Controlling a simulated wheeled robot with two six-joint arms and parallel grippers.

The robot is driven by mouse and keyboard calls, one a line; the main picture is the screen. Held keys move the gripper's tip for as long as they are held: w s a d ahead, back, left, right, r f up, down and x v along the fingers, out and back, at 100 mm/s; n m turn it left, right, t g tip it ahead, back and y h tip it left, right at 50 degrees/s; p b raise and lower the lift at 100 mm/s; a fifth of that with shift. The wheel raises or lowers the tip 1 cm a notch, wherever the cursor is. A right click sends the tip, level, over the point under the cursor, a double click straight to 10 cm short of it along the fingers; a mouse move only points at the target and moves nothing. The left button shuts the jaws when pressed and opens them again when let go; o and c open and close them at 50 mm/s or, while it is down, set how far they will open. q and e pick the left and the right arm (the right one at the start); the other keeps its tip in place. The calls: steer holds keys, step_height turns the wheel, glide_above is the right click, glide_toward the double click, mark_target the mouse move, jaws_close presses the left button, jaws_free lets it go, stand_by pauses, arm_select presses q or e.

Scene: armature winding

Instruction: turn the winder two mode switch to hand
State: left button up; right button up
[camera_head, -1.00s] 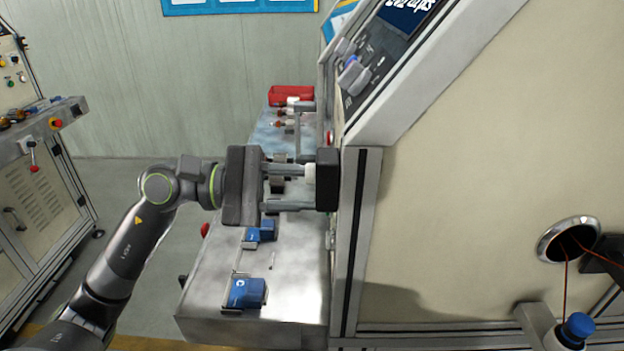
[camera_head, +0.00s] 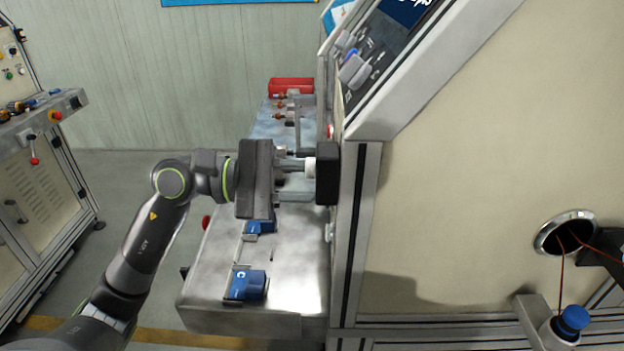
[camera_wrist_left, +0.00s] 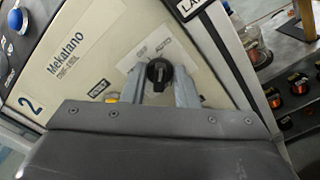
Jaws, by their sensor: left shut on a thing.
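The black mode switch knob (camera_wrist_left: 159,74) sits on a cream panel (camera_wrist_left: 72,60) marked "2" and "Mekatano" in the left wrist view. A label reading "AUTO" lies beyond the knob; another label beside it is too small to read surely. The knob's exact pointing is hard to tell. My right gripper is not in view.
A blue button (camera_wrist_left: 16,20) is at the panel's upper left. The machine's cream side wall (camera_head: 480,170) fills the right.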

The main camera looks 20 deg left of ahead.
arm_select(q)
steer(key=shift+n, duration=0.3)
steer(key=shift+w+r+n+p, duration=0.15)
steer(key=shift+n+p, duration=0.5)
steer(key=shift+n, duration=3.7)
steer(key=shift+w+f+n+p, duration=0.15)
steer(key=shift+n+p, duration=0.45)
steer(key=shift+n, duration=3.75)
steer(key=shift+a, duration=0.1)
steer(key=o, duration=0.6)
steer(key=shift+o, duration=0.2)
steer(key=shift+a, duration=0.1)
